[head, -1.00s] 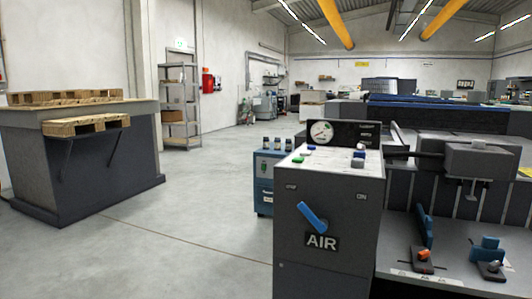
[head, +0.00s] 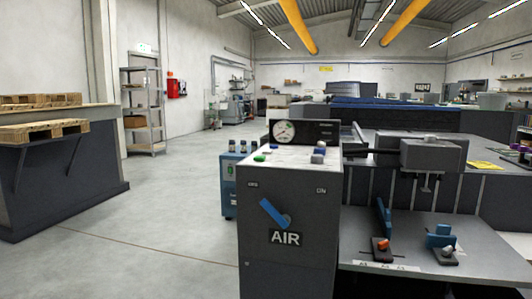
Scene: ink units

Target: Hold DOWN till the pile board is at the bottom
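The grey control console (head: 255,240) stands right of centre in the head view. Its top carries a green button (head: 259,158), a blue button (head: 319,152) and a few pale ones, too small to read as DOWN or otherwise. A round gauge (head: 284,132) stands behind them. A blue lever (head: 271,213) on the front sits beside the AIR label (head: 286,238), with an ON mark to its right. I cannot make out the pile board with certainty. Neither of my grippers is in view.
The grey press table (head: 485,245) with blue and orange stops adjoins the console on the right. A blue cabinet (head: 229,189) stands behind its left side. A dark counter (head: 95,185) with wooden pallets is at far left. The floor between is clear.

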